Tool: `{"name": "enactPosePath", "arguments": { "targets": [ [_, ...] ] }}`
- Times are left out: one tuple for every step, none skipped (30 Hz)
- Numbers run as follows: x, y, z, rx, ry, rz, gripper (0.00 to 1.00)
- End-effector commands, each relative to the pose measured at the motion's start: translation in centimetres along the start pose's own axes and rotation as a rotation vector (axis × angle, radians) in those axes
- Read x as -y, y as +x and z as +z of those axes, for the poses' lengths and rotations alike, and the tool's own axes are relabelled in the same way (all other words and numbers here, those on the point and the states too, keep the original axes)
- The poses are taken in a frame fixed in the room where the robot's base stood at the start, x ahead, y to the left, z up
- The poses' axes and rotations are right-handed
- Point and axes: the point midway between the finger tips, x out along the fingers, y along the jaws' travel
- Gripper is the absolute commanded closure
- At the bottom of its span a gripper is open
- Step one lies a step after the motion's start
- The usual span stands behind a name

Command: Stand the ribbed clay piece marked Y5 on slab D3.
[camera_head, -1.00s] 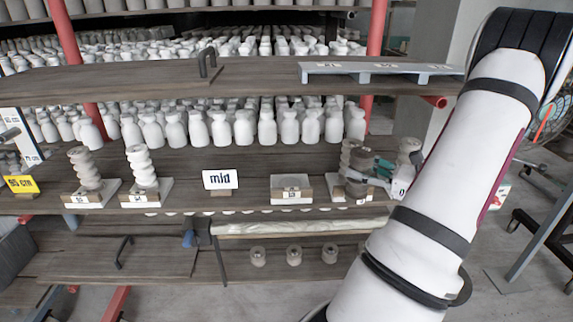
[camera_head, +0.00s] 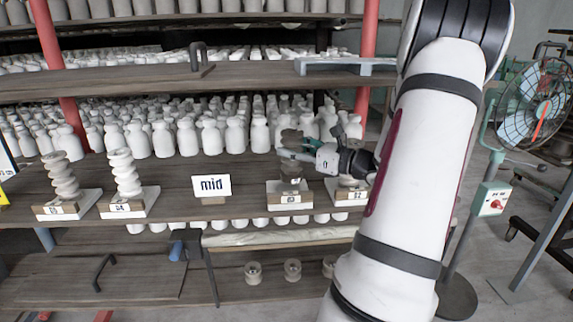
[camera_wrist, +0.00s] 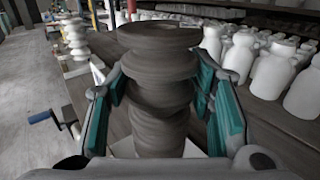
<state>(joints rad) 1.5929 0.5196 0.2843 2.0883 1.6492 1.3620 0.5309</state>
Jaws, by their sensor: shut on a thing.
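A dark grey-brown ribbed clay piece (camera_head: 290,173) stands upright in the jaws of my gripper (camera_head: 295,154). The wrist view shows the piece (camera_wrist: 160,60) between the teal finger pads of my gripper (camera_wrist: 162,85), which is shut on it. No Y5 mark is legible on it.
Two lighter ribbed pieces stand on slabs at left, one grey (camera_head: 62,172) and one white (camera_head: 123,170). Another labelled slab (camera_head: 350,196) is just right, partly behind my arm. White bottles (camera_head: 237,135) crowd behind.

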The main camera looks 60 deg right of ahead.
Motion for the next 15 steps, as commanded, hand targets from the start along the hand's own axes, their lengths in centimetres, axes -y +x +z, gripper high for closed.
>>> {"name": "enactPosePath", "arguments": {
  "targets": [
    [0.0,0.2,0.1,0.002,-0.002,0.0,1.0],
    [0.0,0.3,0.1,0.002,-0.002,0.0,1.0],
    [0.0,0.6,0.1,0.002,-0.002,0.001,1.0],
    [0.0,0.8,0.1,0.002,-0.002,0.001,1.0],
    [0.0,1.2,0.0,0.002,-0.003,0.001,1.0],
    [-0.1,1.7,0.0,0.002,-0.003,0.003,1.0],
    [0.0,1.7,-0.3,0.002,-0.002,0.0,1.0],
    [0.1,1.6,-0.7,0.002,-0.001,-0.001,1.0],
    [0.1,1.6,-1.2,0.002,-0.001,-0.001,1.0],
    [0.1,1.6,-1.5,0.002,-0.001,-0.001,1.0],
    [0.1,1.6,-1.9,0.002,-0.001,-0.002,1.0],
    [0.1,1.6,-2.3,0.002,-0.001,-0.002,1.0],
    [0.1,1.6,-2.6,0.002,0.0,-0.002,1.0],
    [0.1,1.6,-2.9,0.002,-0.001,-0.002,1.0],
    [0.0,1.6,-3.2,0.002,-0.001,-0.001,1.0]
  ]
}}
